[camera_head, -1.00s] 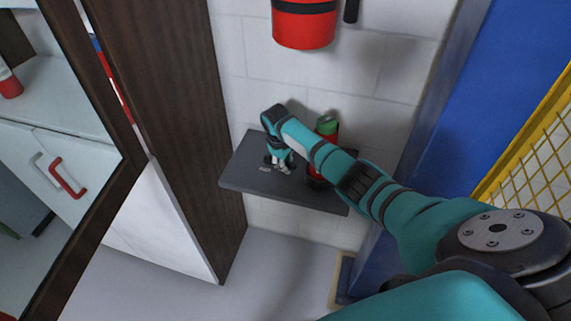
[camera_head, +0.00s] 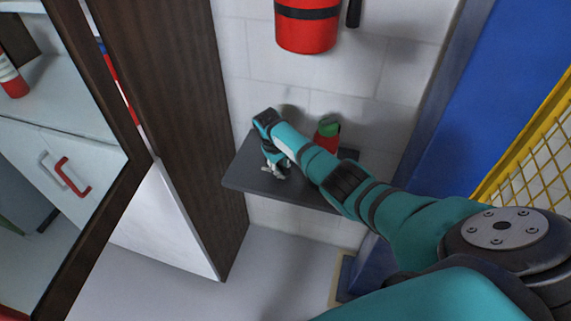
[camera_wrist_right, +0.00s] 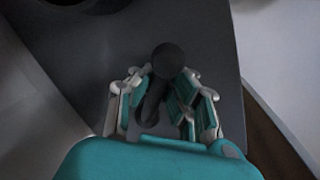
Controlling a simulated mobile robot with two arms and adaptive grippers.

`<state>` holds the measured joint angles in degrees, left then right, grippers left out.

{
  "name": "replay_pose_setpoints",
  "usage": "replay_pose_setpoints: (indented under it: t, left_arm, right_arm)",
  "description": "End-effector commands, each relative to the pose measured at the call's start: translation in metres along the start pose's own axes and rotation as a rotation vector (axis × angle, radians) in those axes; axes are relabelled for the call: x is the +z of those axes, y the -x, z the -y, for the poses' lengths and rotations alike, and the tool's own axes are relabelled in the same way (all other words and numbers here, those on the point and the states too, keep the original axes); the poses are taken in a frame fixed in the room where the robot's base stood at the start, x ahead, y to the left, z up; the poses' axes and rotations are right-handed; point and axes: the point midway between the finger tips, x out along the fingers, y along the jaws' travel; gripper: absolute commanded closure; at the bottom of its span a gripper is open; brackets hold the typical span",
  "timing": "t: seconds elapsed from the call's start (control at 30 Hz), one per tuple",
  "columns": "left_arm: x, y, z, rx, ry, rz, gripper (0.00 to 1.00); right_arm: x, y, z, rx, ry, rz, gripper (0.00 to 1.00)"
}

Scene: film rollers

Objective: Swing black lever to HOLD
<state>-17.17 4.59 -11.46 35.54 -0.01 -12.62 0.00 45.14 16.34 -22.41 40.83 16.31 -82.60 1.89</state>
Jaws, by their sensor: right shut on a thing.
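The black lever (camera_wrist_right: 167,62) with a round knob shows in the right wrist view, rising between my right gripper's fingers. My right gripper (camera_wrist_right: 160,98) is shut on the lever's shaft, with the knob past the fingertips. In the head view my right gripper (camera_head: 276,170) is low over the dark grey shelf (camera_head: 310,194), and the lever is hidden there by the hand. No HOLD mark can be read in either view. My left gripper is not in view.
A red can with a green top (camera_head: 327,134) stands on the shelf, just right of my forearm. A red cylinder (camera_head: 307,30) hangs on the white wall above. A dark wooden frame (camera_head: 185,120) is at left, and a yellow mesh (camera_head: 530,150) at right.

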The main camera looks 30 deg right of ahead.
Motion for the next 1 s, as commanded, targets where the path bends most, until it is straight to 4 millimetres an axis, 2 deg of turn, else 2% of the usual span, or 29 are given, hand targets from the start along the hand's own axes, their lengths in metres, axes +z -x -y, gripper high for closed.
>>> replay_pose_setpoints:
  t: [0.27, 0.6, 1.0]
  left_arm:
    - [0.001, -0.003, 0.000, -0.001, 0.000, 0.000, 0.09]
    - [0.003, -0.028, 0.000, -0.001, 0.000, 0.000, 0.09]
    - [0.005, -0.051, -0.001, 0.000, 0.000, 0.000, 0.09]
  right_arm:
    - [-0.004, 0.003, 0.022, -0.006, -0.256, 0.052, 1.00]
    - [-0.014, 0.004, 0.041, -0.005, -0.544, 0.105, 1.00]
    - [-0.024, 0.009, 0.050, -0.005, -0.740, 0.140, 1.00]
